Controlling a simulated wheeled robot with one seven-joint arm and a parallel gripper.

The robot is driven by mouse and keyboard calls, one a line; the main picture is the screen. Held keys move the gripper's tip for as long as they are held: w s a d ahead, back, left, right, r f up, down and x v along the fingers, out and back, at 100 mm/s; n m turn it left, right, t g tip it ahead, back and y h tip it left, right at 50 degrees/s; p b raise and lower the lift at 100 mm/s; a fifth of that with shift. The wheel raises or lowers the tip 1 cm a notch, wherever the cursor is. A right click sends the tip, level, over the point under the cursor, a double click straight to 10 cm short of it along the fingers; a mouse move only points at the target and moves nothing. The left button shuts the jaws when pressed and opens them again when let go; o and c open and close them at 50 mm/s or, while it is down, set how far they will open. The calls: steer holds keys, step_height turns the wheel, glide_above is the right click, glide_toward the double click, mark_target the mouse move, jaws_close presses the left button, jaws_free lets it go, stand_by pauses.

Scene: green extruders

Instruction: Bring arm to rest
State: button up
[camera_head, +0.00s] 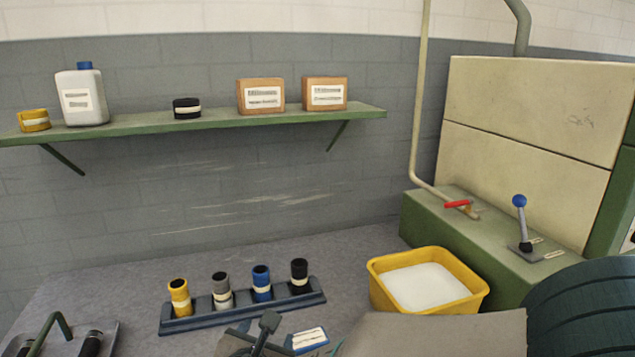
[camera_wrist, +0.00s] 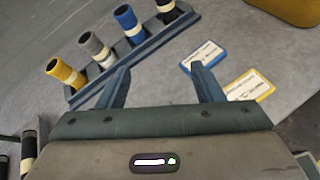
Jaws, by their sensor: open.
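My gripper (camera_wrist: 162,88) shows in the wrist view with its two fingers spread apart and nothing between them. It is above the grey table, in front of the rack (camera_head: 243,306). In the head view my arm comes in from the lower right, and only part of the gripper (camera_head: 262,336) shows at the bottom edge. The rack holds a yellow tube (camera_head: 180,297), a grey tube (camera_head: 222,290), a blue tube (camera_head: 262,283) and a black tube (camera_head: 299,275), all upright. The same rack (camera_wrist: 143,60) lies beyond the fingertips in the wrist view.
A blue-edged card (camera_wrist: 204,53) and a yellow-edged card (camera_wrist: 250,85) lie right of the fingers. A yellow bin (camera_head: 374,290) with white contents stands right of the rack. A dark holder (camera_head: 107,335) is at lower left. A lever (camera_head: 522,225) stands on the green machine. A shelf (camera_head: 220,121) hangs above.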

steer(key=s+d+m+g+h+p, duration=0.2)
steer(key=d+m+g+h, duration=0.35)
steer(key=d+m, duration=1.05)
steer(key=s+d+r+m+g+y+p, duration=0.3)
steer(key=s+d+m+y, duration=0.3)
steer(key=m, duration=1)
steer(key=shift+s+d+r+g, duration=0.3)
steer(key=shift+s+d+g, duration=0.6)
steer(key=shift+s, duration=0.2)
